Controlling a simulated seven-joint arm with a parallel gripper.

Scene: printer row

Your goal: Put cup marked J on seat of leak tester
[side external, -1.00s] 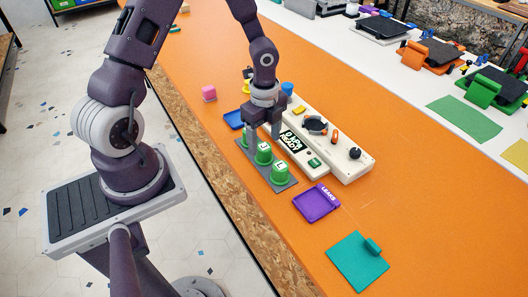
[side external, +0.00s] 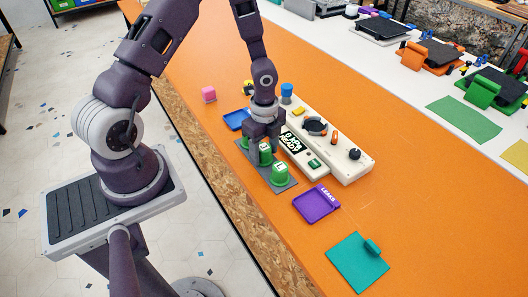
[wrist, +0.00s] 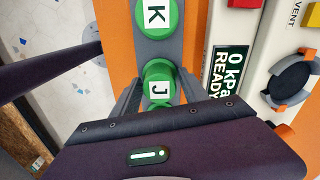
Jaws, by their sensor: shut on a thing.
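The green cup marked J (side external: 264,158) stands in the grey rack (side external: 252,172), and its lettered top shows in the wrist view (wrist: 158,88). My gripper (side external: 264,142) is down over it, shut on the cup with one finger on each side; the fingers also show in the wrist view (wrist: 160,97). The cup looks upright and still in the rack. The cream leak tester (side external: 340,160) stands just right of the rack. Its dark round seat (side external: 314,125) looks empty and also shows in the wrist view (wrist: 291,80). The display reads 0 kPa READY.
A green cup marked L (side external: 280,175) stands in front of J, and one marked K (wrist: 154,16) stands behind. A purple LEAKS tray (side external: 316,204), a blue tray (side external: 235,120) and a blue cylinder (side external: 287,90) are nearby.

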